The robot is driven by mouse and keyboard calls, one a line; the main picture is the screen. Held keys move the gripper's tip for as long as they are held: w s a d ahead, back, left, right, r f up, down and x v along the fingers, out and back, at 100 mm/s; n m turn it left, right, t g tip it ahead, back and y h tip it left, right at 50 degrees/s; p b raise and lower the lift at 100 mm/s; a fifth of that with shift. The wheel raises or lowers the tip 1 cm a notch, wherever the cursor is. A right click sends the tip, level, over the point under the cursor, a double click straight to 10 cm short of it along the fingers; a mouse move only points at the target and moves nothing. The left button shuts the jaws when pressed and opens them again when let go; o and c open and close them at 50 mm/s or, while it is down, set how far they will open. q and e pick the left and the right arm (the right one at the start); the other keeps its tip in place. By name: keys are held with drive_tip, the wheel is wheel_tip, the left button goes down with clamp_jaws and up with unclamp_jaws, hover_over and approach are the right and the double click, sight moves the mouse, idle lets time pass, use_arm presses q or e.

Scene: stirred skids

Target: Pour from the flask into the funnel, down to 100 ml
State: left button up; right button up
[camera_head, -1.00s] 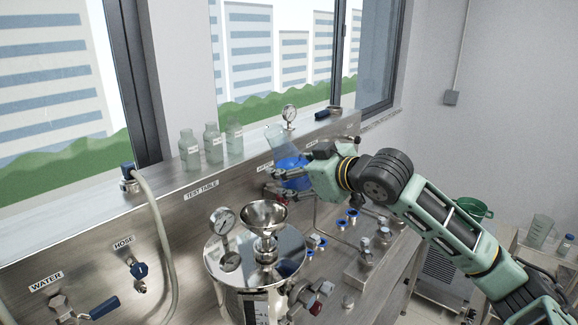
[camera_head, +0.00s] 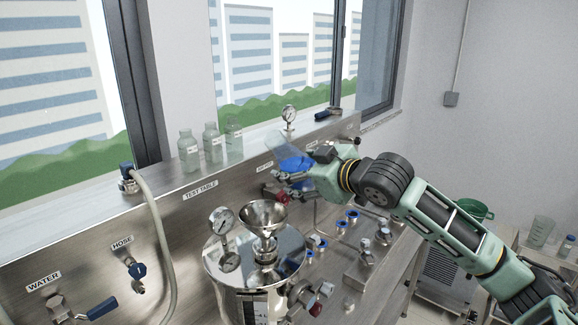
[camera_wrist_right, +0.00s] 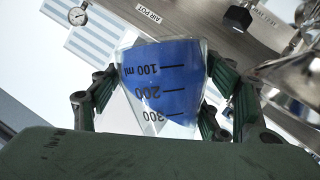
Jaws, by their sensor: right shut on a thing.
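The clear flask (camera_head: 291,152) with blue liquid is in the right gripper, tilted with its mouth to the upper left in the head view. My right gripper (camera_head: 297,174) is shut around it, up behind the funnel and to its right. In the right wrist view the flask (camera_wrist_right: 160,85) sits between the fingers (camera_wrist_right: 165,100); its 100, 200 and 300 marks appear upside down, and the liquid lies slanted across them. The steel funnel (camera_head: 264,216) stands upright on the polished vessel, apart from the flask. No stream of liquid shows. My left gripper is out of view.
A pressure gauge (camera_head: 222,221) rises from the vessel (camera_head: 240,270) left of the funnel. Several bottles (camera_head: 211,143) stand on the ledge at the back. A hose (camera_head: 162,230) hangs on the left; blue-ringed fittings (camera_head: 341,226) and valves lie to the right.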

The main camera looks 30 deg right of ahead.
drive_tip(key=shift+r, duration=0.1)
drive_tip(key=shift+w+d+n, duration=0.1)
drive_tip(key=shift+d+n, duration=0.2)
drive_tip(key=shift+n, duration=0.1)
drive_tip(key=shift+b, duration=0.3)
drive_tip(key=shift+d+f+t, duration=0.15)
drive_tip(key=shift+f+t, duration=0.05)
drive_tip(key=shift+t, duration=0.1)
drive_tip(key=shift+w+d+n+h, duration=0.15)
drive_tip(key=shift+n+h, duration=0.15)
drive_tip(key=shift+n, duration=0.1)
drive_tip(key=shift+b, duration=0.35)
drive_tip(key=shift+d+f+n+b, duration=0.2)
drive_tip(key=shift+d+n+b, duration=0.05)
drive_tip(key=shift+n+b, duration=0.15)
